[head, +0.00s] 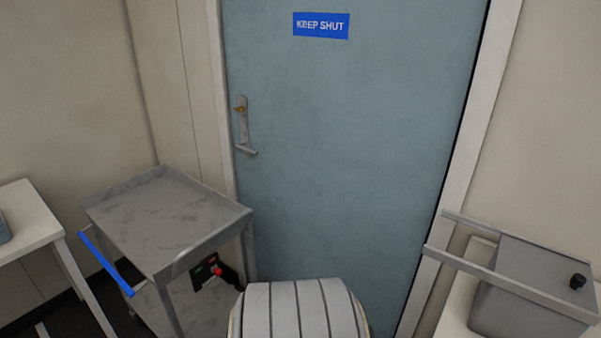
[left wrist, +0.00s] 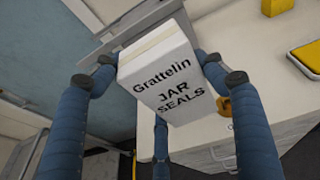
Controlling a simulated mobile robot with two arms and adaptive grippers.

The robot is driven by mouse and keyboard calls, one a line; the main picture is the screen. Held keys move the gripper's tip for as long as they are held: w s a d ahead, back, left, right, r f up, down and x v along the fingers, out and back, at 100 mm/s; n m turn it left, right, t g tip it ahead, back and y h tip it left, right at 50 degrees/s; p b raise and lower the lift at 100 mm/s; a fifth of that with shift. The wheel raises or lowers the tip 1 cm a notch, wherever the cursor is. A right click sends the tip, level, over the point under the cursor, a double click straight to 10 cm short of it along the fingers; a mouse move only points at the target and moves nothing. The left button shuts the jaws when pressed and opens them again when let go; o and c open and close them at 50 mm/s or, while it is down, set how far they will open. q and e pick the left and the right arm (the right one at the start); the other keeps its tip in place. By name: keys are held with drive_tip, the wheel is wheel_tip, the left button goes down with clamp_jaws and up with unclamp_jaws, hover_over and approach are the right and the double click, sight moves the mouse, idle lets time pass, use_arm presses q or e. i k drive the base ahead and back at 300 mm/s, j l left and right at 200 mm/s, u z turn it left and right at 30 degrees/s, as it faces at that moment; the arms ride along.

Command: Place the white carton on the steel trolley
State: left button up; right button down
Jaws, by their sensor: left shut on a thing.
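The white carton (left wrist: 168,80), printed "Grattelin JAR SEALS", shows in the left wrist view. My left gripper (left wrist: 160,66) is shut on it, with blue fingers on its left and right sides and another finger below. The carton is tilted in the picture, and its far side is hidden. The steel trolley (head: 165,215) stands at the left in the head view, with a bare top tray and a blue handle bar. Neither of my grippers nor the carton shows in the head view.
A closed blue door (head: 340,150) is behind the trolley. A white table (head: 25,220) stands left of it. A grey lidded unit (head: 535,285) is at the right. The left wrist view shows a white worktop (left wrist: 265,100) with a yellow object (left wrist: 308,56).

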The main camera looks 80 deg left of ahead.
sight(175, 233)
drive_tip(key=u, duration=1.85)
drive_tip(key=i+j+u, duration=0.35)
drive_tip(key=j, duration=0.25)
drive_tip(key=i+j+u, duration=0.3)
drive_tip(key=j, duration=0.25)
drive_tip(key=i+j+u, duration=0.35)
drive_tip(key=j, duration=0.15)
drive_tip(key=k+j, duration=0.05)
drive_tip(key=k, duration=0.05)
